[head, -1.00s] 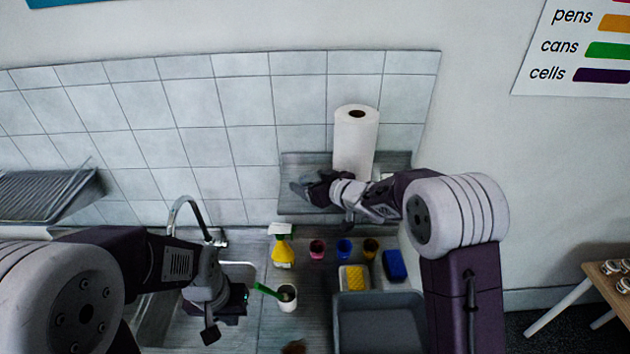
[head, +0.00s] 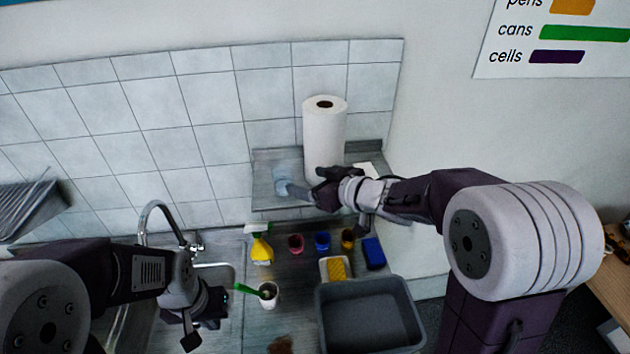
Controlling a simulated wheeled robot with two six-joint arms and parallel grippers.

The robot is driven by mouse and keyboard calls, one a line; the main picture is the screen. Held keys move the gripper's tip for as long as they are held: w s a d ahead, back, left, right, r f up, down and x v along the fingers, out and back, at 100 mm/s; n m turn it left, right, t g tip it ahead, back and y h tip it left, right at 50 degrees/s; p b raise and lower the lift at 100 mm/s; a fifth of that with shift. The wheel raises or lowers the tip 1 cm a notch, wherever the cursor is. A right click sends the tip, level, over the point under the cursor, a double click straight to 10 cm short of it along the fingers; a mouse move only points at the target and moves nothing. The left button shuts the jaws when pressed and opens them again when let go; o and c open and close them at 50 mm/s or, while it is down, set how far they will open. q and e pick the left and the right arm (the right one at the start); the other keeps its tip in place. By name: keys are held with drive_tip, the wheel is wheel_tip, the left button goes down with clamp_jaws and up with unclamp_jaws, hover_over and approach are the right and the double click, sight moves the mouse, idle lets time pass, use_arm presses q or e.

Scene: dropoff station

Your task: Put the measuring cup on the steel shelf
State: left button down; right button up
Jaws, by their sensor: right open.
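The measuring cup appears as a pale bluish, see-through shape (head: 287,172) on the left part of the steel shelf (head: 263,182), against the tiled wall. Its outline is faint, and its handle side points toward my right gripper. My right gripper (head: 318,188) is open just to the right of the cup, over the shelf's front edge and in front of the paper towel roll. I cannot tell whether a finger still touches the cup. My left gripper (head: 205,325) hangs low over the sink side, and its fingertips are too dark to read.
A paper towel roll (head: 324,140) stands on the shelf. Below are a yellow spray bottle (head: 262,250), several small coloured cups, a sponge (head: 336,268), a blue block (head: 374,253), a white cup with a green-handled brush (head: 268,296) and a grey basin (head: 322,315). The faucet (head: 150,215) rises at left.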

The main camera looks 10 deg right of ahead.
drive_tip(key=s+d+f+m+g+h, duration=0.3)
drive_tip(key=s+d+f+m+h, duration=0.25)
drive_tip(key=d+f+h, duration=0.4)
drive_tip(key=s+f+m+g+y, duration=0.1)
drive_tip(key=s+f+g, duration=0.2)
drive_tip(key=s, duration=0.5)
drive_tip(key=s+f+g, duration=0.3)
drive_tip(key=s+f, duration=0.2)
drive_tip(key=s, duration=0.4)
drive_tip(key=shift+d+m+g+y, duration=0.35)
drive_tip(key=shift+g, duration=0.05)
drive_tip(key=shift+f, duration=0.15)
